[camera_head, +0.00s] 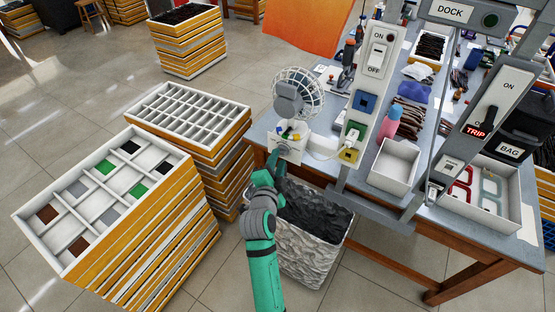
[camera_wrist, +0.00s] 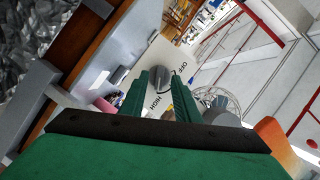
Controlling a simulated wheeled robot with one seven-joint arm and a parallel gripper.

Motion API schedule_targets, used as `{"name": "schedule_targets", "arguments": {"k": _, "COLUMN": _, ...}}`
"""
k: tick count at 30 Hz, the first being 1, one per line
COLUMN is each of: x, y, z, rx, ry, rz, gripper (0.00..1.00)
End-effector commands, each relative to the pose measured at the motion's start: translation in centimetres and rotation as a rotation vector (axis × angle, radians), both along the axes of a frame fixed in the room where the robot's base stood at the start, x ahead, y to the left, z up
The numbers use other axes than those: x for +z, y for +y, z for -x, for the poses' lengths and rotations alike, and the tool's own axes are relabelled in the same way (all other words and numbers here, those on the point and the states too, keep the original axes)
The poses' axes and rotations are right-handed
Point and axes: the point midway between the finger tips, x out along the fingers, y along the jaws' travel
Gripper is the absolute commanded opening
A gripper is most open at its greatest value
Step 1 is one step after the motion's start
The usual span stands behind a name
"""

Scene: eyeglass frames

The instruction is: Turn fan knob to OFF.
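The small fan (camera_head: 289,97) with a round wire cage stands on the left end of the workbench. Its pale base (camera_head: 288,148) faces my arm. The wrist view shows the grey round fan knob (camera_wrist: 158,79) on a white panel, with OFF printed to its upper right and HIGH below it. Where the knob points is too small to tell. My gripper (camera_wrist: 160,84) is spread, with one green fingertip on either side of the knob in this view. I cannot tell whether the fingers touch it. In the head view my gripper (camera_head: 274,164) is just in front of the base.
A black-lined waste bin (camera_head: 312,243) stands below my gripper against the bench. Stacked trays (camera_head: 205,108) stand to the left. A grey post with an ON/OFF switch (camera_head: 378,52), a pink bottle (camera_head: 386,122) and a white bin (camera_head: 394,165) are right of the fan.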

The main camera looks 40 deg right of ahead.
Motion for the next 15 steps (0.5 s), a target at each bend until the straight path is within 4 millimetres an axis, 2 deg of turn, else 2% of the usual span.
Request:
{"name": "schedule_targets", "arguments": {"k": 6, "x": -0.22, "y": -0.96, "z": -0.69, "rx": -0.001, "ry": -0.001, "rz": 0.0, "gripper": 0.29}}
{"name": "schedule_targets", "arguments": {"k": 13, "x": -0.24, "y": -0.75, "z": -0.86, "rx": 0.002, "ry": 0.0, "rz": 0.0, "gripper": 0.29}}
{"name": "schedule_targets", "arguments": {"k": 14, "x": -0.24, "y": -0.71, "z": -0.88, "rx": 0.004, "ry": -0.001, "rz": 0.0, "gripper": 0.27}}
{"name": "schedule_targets", "arguments": {"k": 15, "x": -0.23, "y": -0.65, "z": -0.92, "rx": 0.005, "ry": 0.0, "rz": 0.0, "gripper": 0.17}}
